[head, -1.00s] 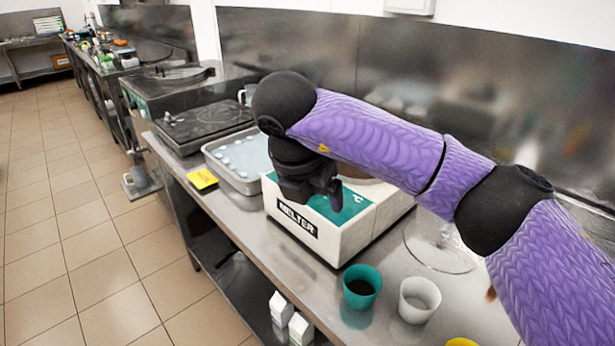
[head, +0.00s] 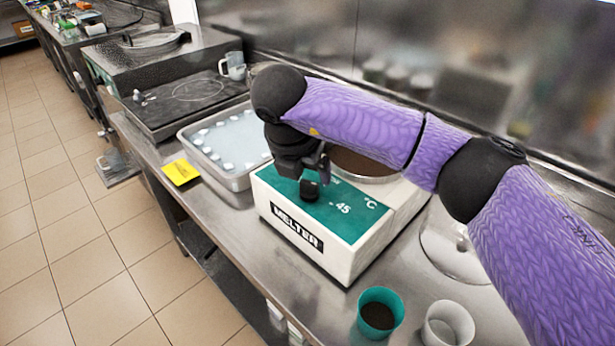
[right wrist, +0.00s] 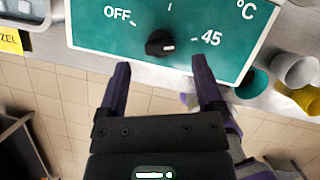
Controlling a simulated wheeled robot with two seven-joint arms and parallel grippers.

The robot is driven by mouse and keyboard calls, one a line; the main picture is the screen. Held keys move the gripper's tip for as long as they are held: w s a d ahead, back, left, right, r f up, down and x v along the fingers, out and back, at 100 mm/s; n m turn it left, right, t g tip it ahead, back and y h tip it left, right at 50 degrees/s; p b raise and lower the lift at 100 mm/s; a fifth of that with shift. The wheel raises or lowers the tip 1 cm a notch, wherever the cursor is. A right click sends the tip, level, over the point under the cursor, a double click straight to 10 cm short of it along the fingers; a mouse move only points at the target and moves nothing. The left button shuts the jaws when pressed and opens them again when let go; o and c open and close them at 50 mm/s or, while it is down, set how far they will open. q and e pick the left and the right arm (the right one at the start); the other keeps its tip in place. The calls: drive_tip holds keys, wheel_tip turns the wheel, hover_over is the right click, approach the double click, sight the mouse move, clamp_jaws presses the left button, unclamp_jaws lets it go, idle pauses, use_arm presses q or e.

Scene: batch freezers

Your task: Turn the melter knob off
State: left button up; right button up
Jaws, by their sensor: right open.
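The melter (head: 345,255) is a white box with a green top panel marked °C, 45 and, in the right wrist view, OFF. Its black knob (head: 309,189) sits on this panel. In the right wrist view the knob (right wrist: 160,43) has its white mark towards the 45 side, away from OFF. My right gripper (head: 318,170) is over the panel beside the knob in the head view. In the right wrist view its two fingers (right wrist: 162,70) are apart and empty, with the knob just beyond the gap between their tips. My left gripper is not in view.
A chocolate-filled round pan (head: 365,163) is set in the melter. A green cup (head: 379,312) and a white cup (head: 447,325) stand in front right. A metal tray with white pieces (head: 205,163) and a yellow label (head: 180,171) lie to the left.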

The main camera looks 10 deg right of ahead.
sight(310, 182)
drive_tip(key=x, duration=0.3)
drive_tip(key=shift+w+d+f, duration=0.1)
drive_tip(key=shift+f, duration=0.25)
drive_tip(key=shift+c, duration=0.2)
clamp_jaws()
